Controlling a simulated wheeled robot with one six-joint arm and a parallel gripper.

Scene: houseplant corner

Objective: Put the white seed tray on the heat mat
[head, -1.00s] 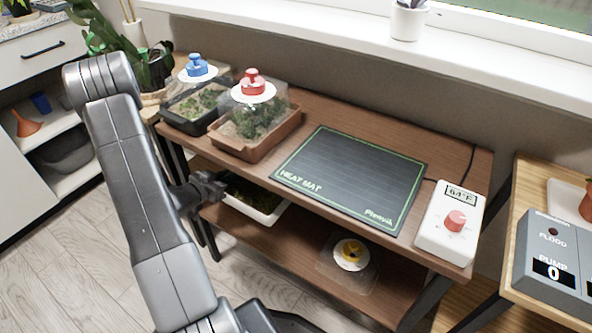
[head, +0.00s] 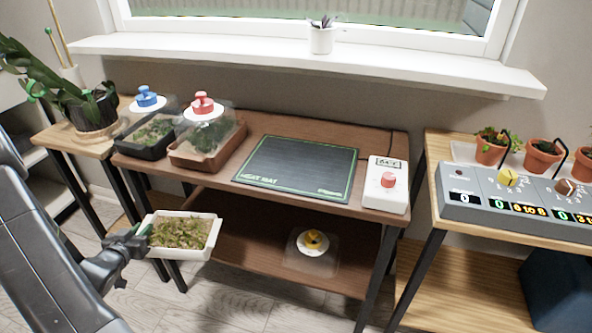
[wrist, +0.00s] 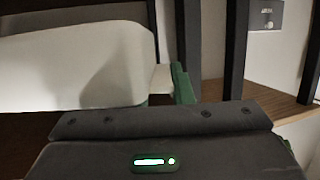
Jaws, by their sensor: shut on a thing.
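The white seed tray (head: 208,246), filled with green seedlings, is held out in front of the shelf unit, lower than its top board. My gripper (head: 143,231) is shut on the tray's left edge. In the wrist view the tray's white wall (wrist: 75,68) fills the upper left beside a green finger of my gripper (wrist: 180,85). The tray looks about level. The heat mat (head: 300,167) is a dark sheet with a green border, lying flat and bare on the top board, up and to the right of the tray.
On the top board, a brown tray (head: 190,161) and a black tray (head: 143,151), with domed lids, stand left of the mat. A white thermostat box (head: 385,200) stands right of it.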

